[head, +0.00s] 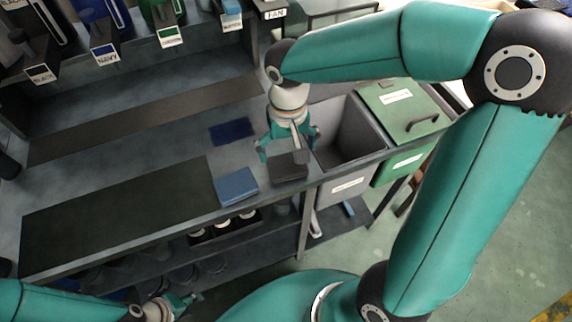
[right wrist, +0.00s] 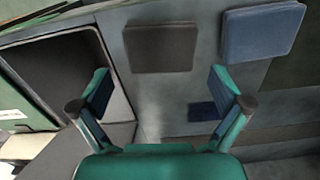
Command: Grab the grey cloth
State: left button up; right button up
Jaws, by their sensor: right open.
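The grey cloth (head: 289,166) is a dark, folded square near the front edge of the bench, left of an open grey bin. My right gripper (head: 288,146) is open and empty, over the bench just behind the cloth. In the right wrist view the grey cloth (right wrist: 160,48) lies flat beyond the fingertips, and the open right gripper (right wrist: 160,90) has nothing between its fingers. My left gripper (head: 184,301) is low at the bottom left, small and partly seen, apart from the cloth; its opening is unclear.
A blue folded cloth (head: 236,187) lies left of the grey one, with a flat navy piece (head: 231,131) behind. The open grey bin (head: 349,186) and a lidded green bin (head: 403,112) stand right. A dark mat (head: 120,215) covers the bench's left.

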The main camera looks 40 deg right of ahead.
aim_at(287, 163)
jog(key=shift+f, duration=2.65)
jog(key=c, duration=0.7)
jog(key=shift+r, duration=0.15)
